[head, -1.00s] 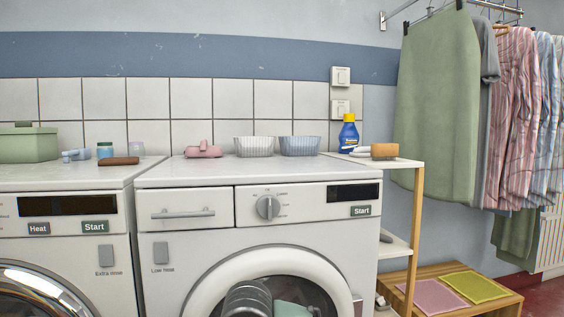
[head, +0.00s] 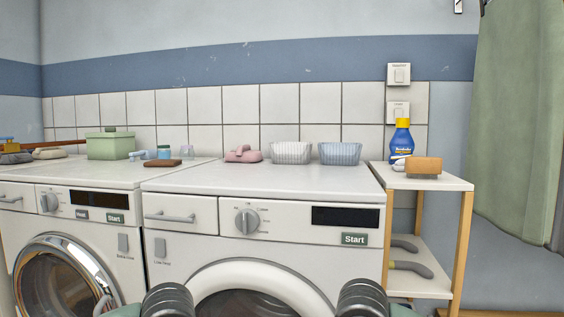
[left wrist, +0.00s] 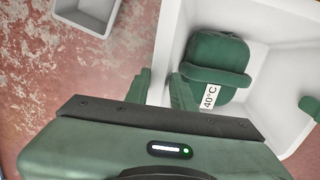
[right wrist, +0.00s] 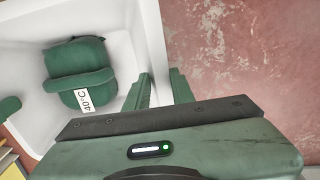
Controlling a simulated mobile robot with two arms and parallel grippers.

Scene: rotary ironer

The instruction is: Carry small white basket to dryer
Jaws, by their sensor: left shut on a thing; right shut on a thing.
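The white basket (left wrist: 172,45), straight-walled, holds a rounded green item (left wrist: 215,65) with a white 40°C tag. The basket also shows in the right wrist view (right wrist: 22,60). My left gripper (left wrist: 161,82) is shut on one wall. My right gripper (right wrist: 160,82) is shut on another wall. The basket hangs over the red floor. In the head view the basket is out of sight and only parts of my arms show at the bottom. A machine with Heat and Start buttons (head: 90,235) and a chrome-rimmed round door stands at left. Another front-loading machine (head: 290,250) stands right of it.
A shelf stand (head: 455,184) with a blue bottle (head: 401,143) stands right of the machines. Two small ribbed tubs, white (head: 291,153) and bluish (head: 340,154), sit on the right machine. A grey container (left wrist: 85,15) is on the floor. A green cloth (head: 520,120) hangs at right.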

